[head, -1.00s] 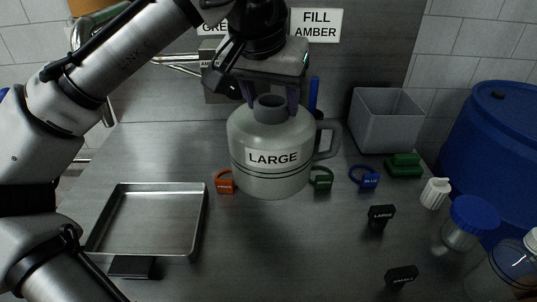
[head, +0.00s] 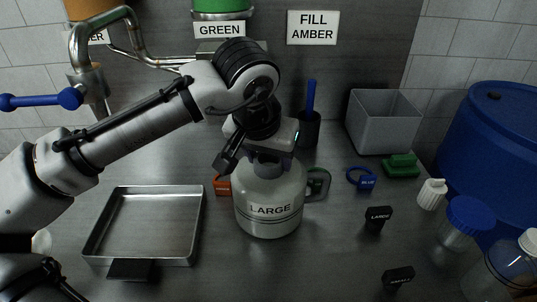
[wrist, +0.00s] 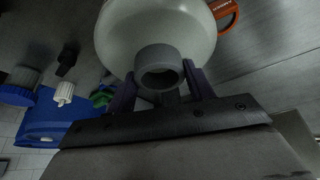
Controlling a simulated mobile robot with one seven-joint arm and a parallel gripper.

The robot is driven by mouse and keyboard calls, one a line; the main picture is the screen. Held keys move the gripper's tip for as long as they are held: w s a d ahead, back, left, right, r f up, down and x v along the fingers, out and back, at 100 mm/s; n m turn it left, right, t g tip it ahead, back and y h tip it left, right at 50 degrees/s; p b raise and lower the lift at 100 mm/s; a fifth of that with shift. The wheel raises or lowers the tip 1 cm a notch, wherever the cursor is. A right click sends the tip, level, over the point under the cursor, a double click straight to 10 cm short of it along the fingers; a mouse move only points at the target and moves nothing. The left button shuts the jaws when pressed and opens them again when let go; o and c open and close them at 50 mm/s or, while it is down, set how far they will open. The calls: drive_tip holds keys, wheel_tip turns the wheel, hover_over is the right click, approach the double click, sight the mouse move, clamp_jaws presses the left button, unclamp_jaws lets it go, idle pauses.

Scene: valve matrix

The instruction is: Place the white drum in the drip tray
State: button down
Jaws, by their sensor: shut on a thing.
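The white drum (head: 268,190) is a pale jug with a "LARGE" label, a side handle and a grey neck. It is upright, right of the drip tray. My gripper (head: 270,160) comes from above and is shut on its neck. In the wrist view the grey neck (wrist: 160,66) sits between the two fingers of my gripper (wrist: 163,82). Whether the drum's base touches the table is hard to tell. The drip tray (head: 152,190) is a shallow, empty metal tray on the left, with a black tab (head: 131,269) at its front.
An orange tag (head: 222,186) lies just left of the drum, and a blue tag (head: 364,180) right of it. A grey bin (head: 384,122), black "LARGE" block (head: 378,217), blue-lidded jar (head: 466,222) and blue barrel (head: 505,140) stand right. A blue-handled tap (head: 70,98) is above left.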

drive_tip(key=shift+f, duration=0.1)
drive_tip(key=c, duration=0.6)
unclamp_jaws()
